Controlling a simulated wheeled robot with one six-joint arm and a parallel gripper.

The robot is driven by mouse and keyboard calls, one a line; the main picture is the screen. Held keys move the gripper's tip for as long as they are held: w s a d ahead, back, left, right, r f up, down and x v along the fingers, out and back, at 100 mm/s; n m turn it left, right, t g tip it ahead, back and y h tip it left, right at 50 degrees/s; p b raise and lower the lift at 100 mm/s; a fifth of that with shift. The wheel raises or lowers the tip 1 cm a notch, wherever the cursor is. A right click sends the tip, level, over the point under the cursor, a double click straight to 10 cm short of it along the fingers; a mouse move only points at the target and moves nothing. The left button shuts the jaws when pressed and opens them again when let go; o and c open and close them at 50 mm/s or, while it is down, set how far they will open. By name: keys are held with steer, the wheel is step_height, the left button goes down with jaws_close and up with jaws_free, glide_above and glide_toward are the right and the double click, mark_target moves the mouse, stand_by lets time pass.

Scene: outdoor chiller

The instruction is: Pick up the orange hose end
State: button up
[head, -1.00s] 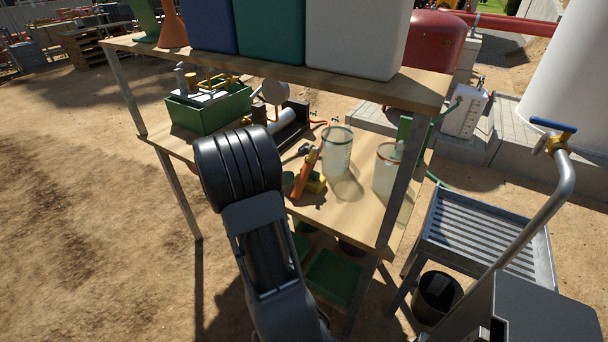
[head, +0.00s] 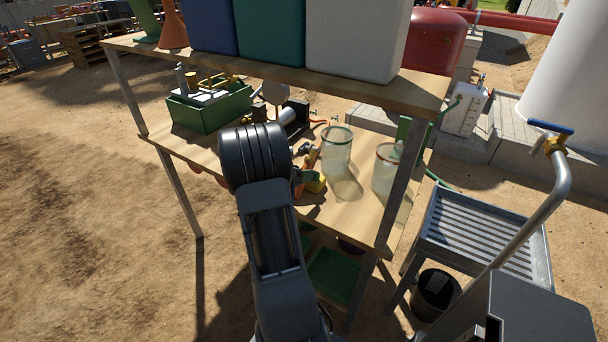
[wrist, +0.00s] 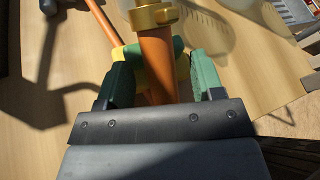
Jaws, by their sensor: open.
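In the wrist view the orange hose end (wrist: 158,58), an orange tube with a brass-coloured collar near the top edge, runs between the two green fingers of my gripper (wrist: 160,70). My gripper is open, with one finger on each side of the tube; whether either touches it I cannot tell. In the head view my arm hides my gripper and most of the hose end; a bit of orange (head: 312,158) shows beside the arm on the shelf.
A yellow and green block (head: 316,183) lies by the hose end. Two glass jars (head: 337,150) (head: 385,170) stand to the right. A green crate (head: 210,107) stands at the left. The upper shelf (head: 275,72) with large canisters overhangs behind. A metal post (head: 400,185) rises at right.

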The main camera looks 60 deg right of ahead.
steer(key=shift+c, duration=0.2)
steer(key=c, duration=1)
jaws_close()
steer(key=shift+r, duration=0.1)
